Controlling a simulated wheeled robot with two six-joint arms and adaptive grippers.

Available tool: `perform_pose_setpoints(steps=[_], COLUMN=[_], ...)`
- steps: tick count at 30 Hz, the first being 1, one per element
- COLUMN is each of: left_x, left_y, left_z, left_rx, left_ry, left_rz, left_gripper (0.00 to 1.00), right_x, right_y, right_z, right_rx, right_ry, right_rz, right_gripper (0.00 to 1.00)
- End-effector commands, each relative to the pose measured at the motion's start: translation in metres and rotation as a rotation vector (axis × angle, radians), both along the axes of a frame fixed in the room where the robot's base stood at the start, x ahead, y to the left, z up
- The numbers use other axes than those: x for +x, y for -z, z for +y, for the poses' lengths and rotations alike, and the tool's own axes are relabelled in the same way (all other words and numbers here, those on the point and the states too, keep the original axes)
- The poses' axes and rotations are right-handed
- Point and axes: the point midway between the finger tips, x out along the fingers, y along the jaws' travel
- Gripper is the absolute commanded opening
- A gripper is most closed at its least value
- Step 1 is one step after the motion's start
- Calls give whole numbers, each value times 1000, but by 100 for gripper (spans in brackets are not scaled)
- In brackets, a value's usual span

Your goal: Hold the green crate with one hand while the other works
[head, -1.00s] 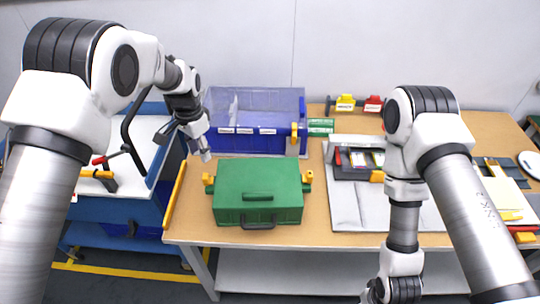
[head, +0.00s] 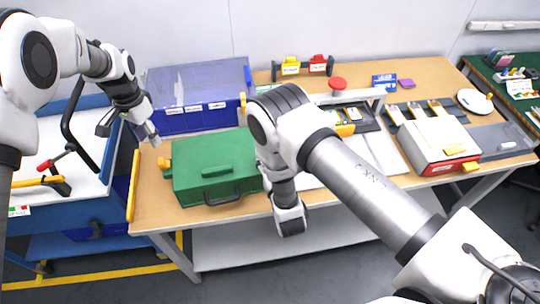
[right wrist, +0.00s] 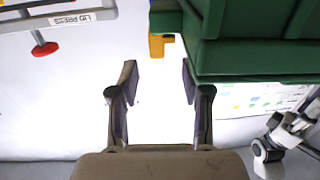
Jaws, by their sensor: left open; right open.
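The green crate (head: 215,160) sits closed on the wooden table (head: 146,215), with a dark handle on its front and a yellow latch (head: 164,163) on its left side. My right arm covers its right edge. In the right wrist view the crate (right wrist: 255,55) fills the upper right, with a yellow latch (right wrist: 157,46) on its near side. My right gripper (right wrist: 158,75) is open and empty there, apart from the crate; the head view hides its fingers. My left gripper (head: 128,134) is open and empty, left of the crate and near the blue bin.
A blue bin (head: 185,121) with a clear lid stands behind the crate. A blue cart (head: 75,218) is at the left. A white-and-red box (head: 432,145), trays and a white plate (head: 474,101) lie on the right. The wrist view shows a "LID PRESS" label (right wrist: 73,19).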

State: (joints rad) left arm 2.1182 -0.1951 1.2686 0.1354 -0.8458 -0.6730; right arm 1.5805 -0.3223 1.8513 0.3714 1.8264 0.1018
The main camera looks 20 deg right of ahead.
Motion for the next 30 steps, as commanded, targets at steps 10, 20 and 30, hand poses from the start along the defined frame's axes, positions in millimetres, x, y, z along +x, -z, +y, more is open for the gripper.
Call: perform_pose_setpoints(steps=[10, 20, 30], left_x=[0, 0, 0], left_y=[0, 0, 0], left_z=[0, 0, 0], left_rx=[0, 0, 0], left_ry=[0, 0, 0], left_rz=[0, 0, 0], left_gripper=[42, 42, 42], right_x=[60, 71, 70], right_y=[-1, 0, 0], right_z=[-4, -4, -4], right_rx=[1, -2, -2], right_ry=[2, 2, 1], right_rz=[0, 3, 3], right_gripper=[48, 48, 0])
